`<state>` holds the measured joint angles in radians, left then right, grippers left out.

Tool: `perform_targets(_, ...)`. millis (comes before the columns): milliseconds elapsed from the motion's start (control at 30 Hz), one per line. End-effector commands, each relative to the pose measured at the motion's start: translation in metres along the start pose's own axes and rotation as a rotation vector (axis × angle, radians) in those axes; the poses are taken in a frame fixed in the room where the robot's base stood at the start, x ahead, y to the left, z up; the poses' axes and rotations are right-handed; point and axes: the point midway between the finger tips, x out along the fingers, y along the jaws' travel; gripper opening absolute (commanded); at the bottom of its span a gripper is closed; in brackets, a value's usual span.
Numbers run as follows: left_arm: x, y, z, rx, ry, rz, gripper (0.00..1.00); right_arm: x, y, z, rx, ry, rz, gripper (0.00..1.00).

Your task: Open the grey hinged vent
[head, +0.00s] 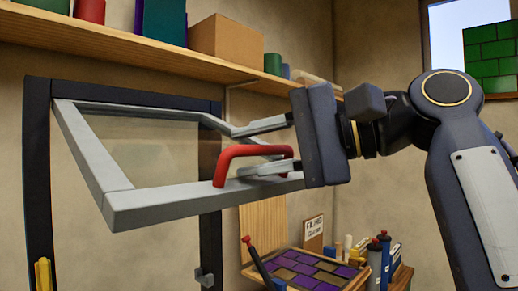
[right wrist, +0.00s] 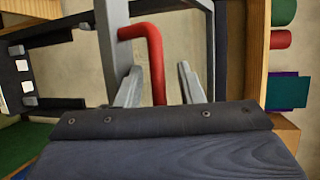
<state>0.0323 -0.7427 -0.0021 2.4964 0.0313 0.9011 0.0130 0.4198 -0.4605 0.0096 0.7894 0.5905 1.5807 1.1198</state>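The grey hinged vent (head: 160,205) is a glazed frame that stands tilted out from the dark surround (head: 38,180), with its lower rail swung out into the room. A red handle (head: 225,165) is fixed on that rail. In the right wrist view the handle (right wrist: 155,60) reaches in between my fingers. My right gripper (head: 240,152) is open, one finger above the handle and one below, with gaps visible beside it in the wrist view. My left gripper is not in view.
A wooden shelf (head: 130,43) with boxes and jars runs above the vent. Below right, a leaded panel (head: 310,270) of purple and tan pieces lies near bottles (head: 380,255). A small grey catch (head: 204,277) sits low on the surround. A window (head: 470,45) is at upper right.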

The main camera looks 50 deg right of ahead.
Motion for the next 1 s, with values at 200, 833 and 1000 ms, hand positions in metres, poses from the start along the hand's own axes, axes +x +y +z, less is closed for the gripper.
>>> perform_targets(200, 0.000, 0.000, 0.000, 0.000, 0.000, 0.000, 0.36, -0.005, 0.000, 0.000, -0.002, 0.000, -0.001, 0.34)
perform_targets(833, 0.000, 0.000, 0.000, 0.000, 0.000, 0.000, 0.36, -0.077, 0.000, 0.000, 0.000, 0.000, 0.001, 0.34)
perform_targets(1000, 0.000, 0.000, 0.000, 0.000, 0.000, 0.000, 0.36, -0.077, 0.000, 0.000, 0.000, 0.000, 0.001, 0.34)
